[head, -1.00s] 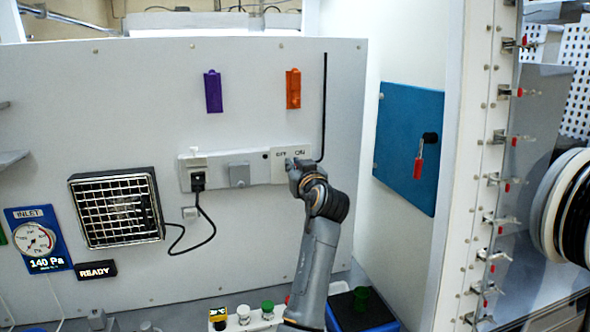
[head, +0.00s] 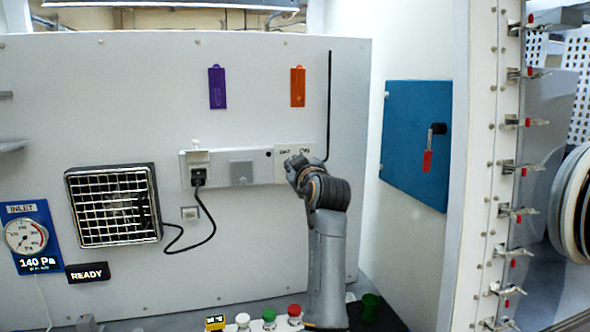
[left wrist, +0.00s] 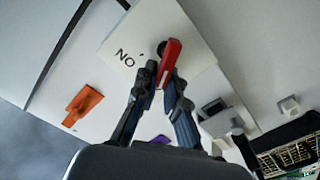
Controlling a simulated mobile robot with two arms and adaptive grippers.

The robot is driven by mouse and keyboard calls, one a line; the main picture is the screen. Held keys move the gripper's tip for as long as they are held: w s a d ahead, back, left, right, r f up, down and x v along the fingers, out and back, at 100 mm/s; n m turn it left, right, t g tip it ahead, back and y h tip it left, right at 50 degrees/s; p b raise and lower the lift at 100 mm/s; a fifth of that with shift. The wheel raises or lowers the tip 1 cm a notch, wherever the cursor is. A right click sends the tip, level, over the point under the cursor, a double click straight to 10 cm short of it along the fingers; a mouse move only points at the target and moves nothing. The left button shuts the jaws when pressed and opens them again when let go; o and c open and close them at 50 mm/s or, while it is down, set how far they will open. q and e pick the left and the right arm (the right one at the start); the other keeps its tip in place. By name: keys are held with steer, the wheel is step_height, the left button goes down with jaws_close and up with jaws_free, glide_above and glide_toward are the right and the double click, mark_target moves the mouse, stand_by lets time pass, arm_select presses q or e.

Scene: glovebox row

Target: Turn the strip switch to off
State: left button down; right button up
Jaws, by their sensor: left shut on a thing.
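The power strip (head: 257,167) runs across the grey back panel. Its switch plate (head: 281,151) at the right end carries OFF on the left and ON on the right. My left gripper (head: 293,165) is at this plate and hides the switch in the head view. In the left wrist view the plate (left wrist: 190,25) appears upside down, with ON left of a red lever (left wrist: 171,58). My left gripper (left wrist: 162,82) is shut on that lever. The OFF mark is hidden there, and I cannot tell exactly which mark the lever points to. My right gripper is not in view.
A black plug (head: 198,178) sits in the strip's left socket, its cord hanging below. Purple (head: 217,88) and orange (head: 298,87) holders are above. A vent grille (head: 113,206) is left. A blue panel (head: 414,143) with a red-handled latch is right. Coloured buttons (head: 269,315) are below.

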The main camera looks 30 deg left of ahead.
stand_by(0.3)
arm_select(q)
steer(key=c, duration=1.6)
jaws_free()
steer(key=shift+o, duration=1)
steer(key=shift+w+a+f, duration=0.1)
steer(key=v, duration=0.7)
